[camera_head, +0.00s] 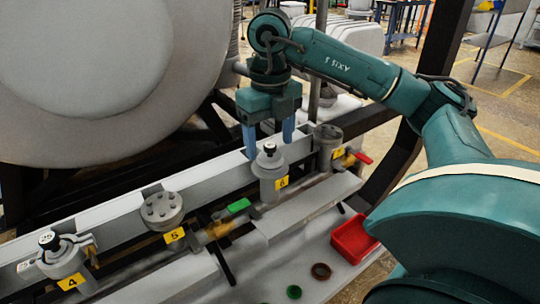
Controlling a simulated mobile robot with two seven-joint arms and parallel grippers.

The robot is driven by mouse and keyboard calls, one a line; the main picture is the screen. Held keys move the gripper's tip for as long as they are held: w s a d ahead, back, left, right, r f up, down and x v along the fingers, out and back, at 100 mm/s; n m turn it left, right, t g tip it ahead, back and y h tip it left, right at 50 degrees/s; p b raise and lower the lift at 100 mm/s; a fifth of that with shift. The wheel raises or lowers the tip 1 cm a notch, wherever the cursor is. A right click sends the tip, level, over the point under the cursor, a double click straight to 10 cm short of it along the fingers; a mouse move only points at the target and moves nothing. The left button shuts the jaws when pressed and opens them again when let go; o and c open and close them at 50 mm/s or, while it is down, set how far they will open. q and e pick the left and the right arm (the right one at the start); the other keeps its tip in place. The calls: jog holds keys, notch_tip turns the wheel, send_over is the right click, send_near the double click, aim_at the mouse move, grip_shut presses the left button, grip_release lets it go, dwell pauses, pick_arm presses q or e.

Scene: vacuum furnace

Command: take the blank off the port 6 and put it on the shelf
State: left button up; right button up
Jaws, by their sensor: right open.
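Port 6 (272,188) is a grey upright stub with a yellow number 6 label, on the long grey rail. On its top sits the blank (269,161), a grey disc with a dark knob. My right gripper (268,138) is open above port 6. Its two blue fingers stand to the left and right of the knob, apart from each other. I cannot tell whether they touch the blank. A flat grey shelf-like ledge (310,208) runs in front of port 6. My left gripper is not in view.
Port 5 (162,207) has a bolted flange; port 4 (62,262) has a knobbed cap and clamp. Another bolted port (328,137) stands right, near a red handle (363,158). A green-handled valve (238,206) sits between ports. A red tray (353,240) and two rings stand lower down.

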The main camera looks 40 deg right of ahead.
jog(key=shift+f, duration=0.9)
jog(key=c, duration=1.1)
